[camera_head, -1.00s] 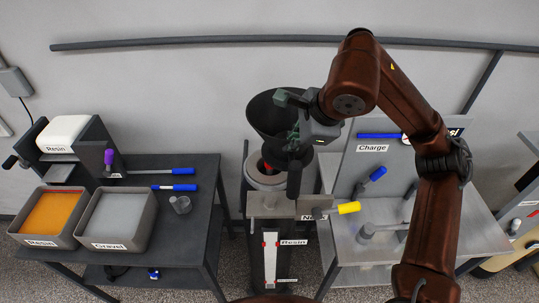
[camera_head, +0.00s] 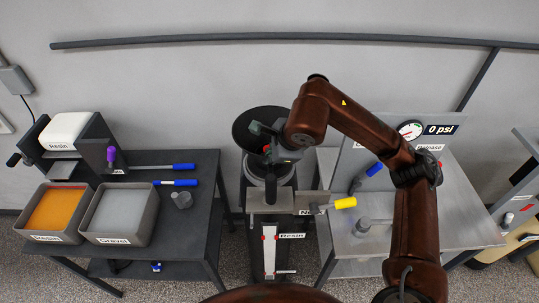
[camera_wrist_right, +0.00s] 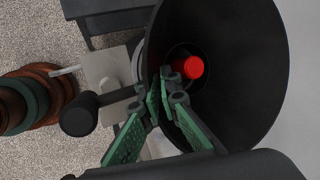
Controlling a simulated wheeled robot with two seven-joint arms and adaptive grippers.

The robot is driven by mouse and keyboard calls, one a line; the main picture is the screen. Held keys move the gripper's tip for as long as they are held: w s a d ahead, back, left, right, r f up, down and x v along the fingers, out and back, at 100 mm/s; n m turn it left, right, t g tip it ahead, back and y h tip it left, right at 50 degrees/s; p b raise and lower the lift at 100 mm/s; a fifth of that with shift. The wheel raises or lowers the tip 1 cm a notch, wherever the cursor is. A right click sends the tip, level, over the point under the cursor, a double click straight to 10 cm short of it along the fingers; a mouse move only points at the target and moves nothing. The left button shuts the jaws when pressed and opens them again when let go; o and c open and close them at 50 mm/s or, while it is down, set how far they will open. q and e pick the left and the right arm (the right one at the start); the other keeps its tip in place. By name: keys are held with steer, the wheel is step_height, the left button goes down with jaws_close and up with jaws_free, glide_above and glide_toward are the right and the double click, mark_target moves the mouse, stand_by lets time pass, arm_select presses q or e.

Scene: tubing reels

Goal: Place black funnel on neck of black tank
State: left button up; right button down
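The black funnel (camera_head: 246,122) is wide side up, over the top of the black tank (camera_head: 256,228) in the middle of the head view. My right gripper (camera_head: 272,145) is at its near right side. In the right wrist view the green-padded fingers (camera_wrist_right: 167,98) are closed on the near wall of the funnel (camera_wrist_right: 240,60). A red piece (camera_wrist_right: 188,67) shows at the funnel's bottom opening. The tank's neck is mostly hidden by the funnel and gripper, so I cannot tell whether the funnel rests on it. My left gripper is out of view.
A metal bench with a pressure gauge (camera_head: 410,130) stands at right.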

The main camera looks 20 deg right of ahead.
steer(key=shift+a, duration=0.1)
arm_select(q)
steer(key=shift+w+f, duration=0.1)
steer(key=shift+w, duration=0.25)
arm_select(e)
steer(key=c, duration=2.2)
jaws_free()
steer(key=shift+o, duration=0.2)
steer(key=shift+r, duration=0.1)
arm_select(q)
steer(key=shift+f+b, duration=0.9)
steer(key=shift+b, duration=0.05)
arm_select(e)
steer(key=v, duration=1.2)
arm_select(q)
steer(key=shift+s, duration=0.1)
